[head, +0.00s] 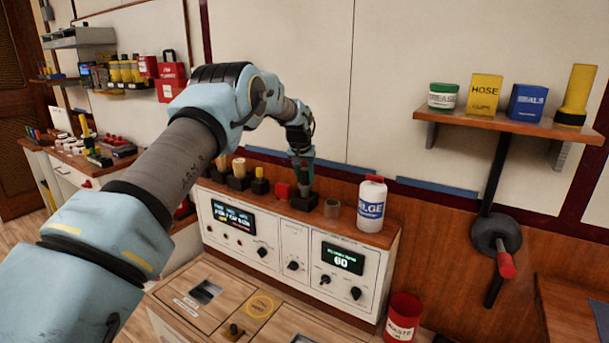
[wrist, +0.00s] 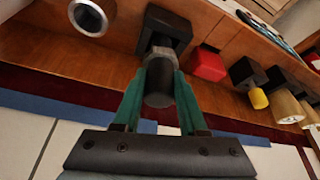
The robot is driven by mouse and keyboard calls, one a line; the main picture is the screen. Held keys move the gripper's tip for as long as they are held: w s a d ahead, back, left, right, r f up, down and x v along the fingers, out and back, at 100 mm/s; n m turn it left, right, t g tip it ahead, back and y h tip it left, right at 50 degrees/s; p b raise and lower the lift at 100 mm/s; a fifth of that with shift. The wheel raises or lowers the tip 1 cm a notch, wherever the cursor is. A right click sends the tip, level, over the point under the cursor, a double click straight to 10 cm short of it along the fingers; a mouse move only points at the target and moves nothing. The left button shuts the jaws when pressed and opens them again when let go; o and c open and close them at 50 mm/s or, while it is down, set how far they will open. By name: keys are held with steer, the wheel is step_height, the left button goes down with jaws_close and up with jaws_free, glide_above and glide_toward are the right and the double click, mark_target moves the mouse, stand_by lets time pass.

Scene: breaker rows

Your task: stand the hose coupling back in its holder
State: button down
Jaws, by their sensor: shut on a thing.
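My gripper (wrist: 160,95) is shut on the hose coupling (wrist: 158,85), a dark grey cylinder between its green fingers. In the wrist view the coupling's far end meets or overlaps a black holder block (wrist: 168,28); I cannot tell how deep it sits in it. In the head view my gripper (head: 302,172) points down over the same black holder (head: 305,201) on the console's top shelf, and the coupling is mostly hidden by the fingers. It looks roughly upright there.
A red block (head: 282,190) and black holders with yellow (head: 260,183) and wooden-handled pieces (head: 238,168) stand left of my gripper. A small round cup (head: 332,209) and a white bottle (head: 371,205) stand to the right. A red bin (head: 402,318) is below.

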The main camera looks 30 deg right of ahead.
steer(key=shift+f+b, duration=0.7)
steer(key=shift+f, duration=0.75)
steer(key=shift+c, duration=1.9)
jaws_free()
steer(key=shift+f, duration=0.1)
steer(key=b+v, duration=0.3)
steer(key=v, duration=0.8)
steer(key=shift+b, duration=0.3)
steer(key=s+a+f+n+y, duration=0.1)
steer(key=s+a+n, duration=0.1)
steer(key=a, duration=1.3)
steer(key=s+a+f+n+y, duration=0.1)
steer(key=s+a+n, duration=0.15)
steer(key=a, duration=1.35)
steer(key=s+a+f+n+g, duration=0.1)
steer(key=s+a+f, duration=0.1)
steer(key=s+a, duration=0.7)
steer(key=s+a+f+n+y, duration=0.1)
steer(key=s+a+f+n, duration=0.1)
steer(key=s+a, duration=0.7)
steer(key=shift+s+a+f+g, duration=0.25)
steer(key=shift+s+f+g, duration=0.15)
steer(key=shift+s, duration=0.75)
